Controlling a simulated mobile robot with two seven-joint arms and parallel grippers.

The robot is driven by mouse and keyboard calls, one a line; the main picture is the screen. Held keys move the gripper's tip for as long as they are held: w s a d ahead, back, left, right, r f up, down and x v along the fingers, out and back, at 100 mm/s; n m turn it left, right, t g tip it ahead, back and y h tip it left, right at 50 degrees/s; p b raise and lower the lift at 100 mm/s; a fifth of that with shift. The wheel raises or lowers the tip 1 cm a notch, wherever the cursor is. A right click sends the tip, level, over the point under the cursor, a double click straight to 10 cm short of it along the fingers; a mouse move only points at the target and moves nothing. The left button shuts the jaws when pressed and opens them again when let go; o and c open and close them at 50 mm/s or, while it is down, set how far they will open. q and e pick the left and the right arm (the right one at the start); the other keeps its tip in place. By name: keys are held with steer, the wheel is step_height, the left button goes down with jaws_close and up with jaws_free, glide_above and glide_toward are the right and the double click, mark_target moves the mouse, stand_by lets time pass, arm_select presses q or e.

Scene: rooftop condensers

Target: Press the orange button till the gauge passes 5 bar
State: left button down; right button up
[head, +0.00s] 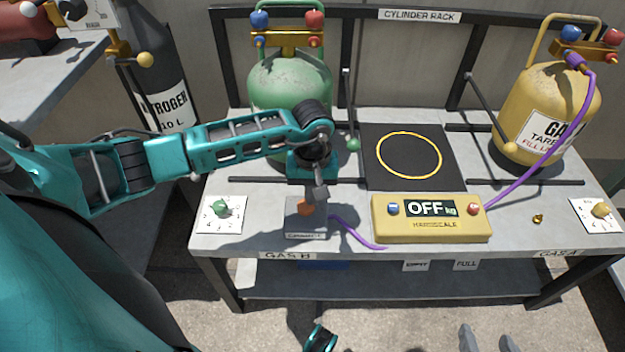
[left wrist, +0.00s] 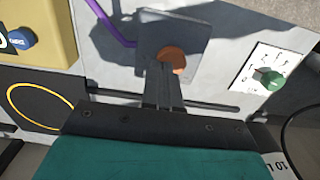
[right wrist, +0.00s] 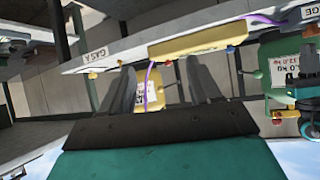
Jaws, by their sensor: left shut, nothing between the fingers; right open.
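The orange button (head: 306,208) sits on a grey box (head: 306,228) at the front of the bench, left of the scale. My left gripper (head: 319,192) is shut and empty, pointing down right by the button. In the left wrist view its fingertips (left wrist: 162,68) overlap the edge of the orange button (left wrist: 175,57); I cannot tell whether they touch. A white plate with dial-like marks (head: 92,14) is cut off at the top left; I cannot read a pressure there. My right gripper (right wrist: 160,85) is open and empty, low in front of the bench.
A yellow scale (head: 430,232) reading OFF stands right of the box, with a purple hose (head: 358,236) between. A green cylinder (head: 290,85) stands behind my left arm, a yellow one (head: 550,100) at right. Green (head: 222,208) and yellow knobs (head: 600,210) flank the bench front.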

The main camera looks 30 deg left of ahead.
mark_target(306, 207)
arm_select(q)
steer(key=shift+f, duration=0.6)
arm_select(e)
steer(key=shift+w+a+r, duration=0.1)
steer(key=shift+w+r, duration=0.1)
steer(key=shift+r, duration=0.1)
arm_select(q)
step_height(306, 207, down, 2)
steer(key=shift+f+b, duration=0.1)
steer(key=shift+b, duration=1)
steer(key=shift+s, duration=0.1)
arm_select(e)
steer(key=shift+w+a+f, duration=0.1)
steer(key=shift+a+f, duration=0.2)
steer(key=shift+f, duration=0.3)
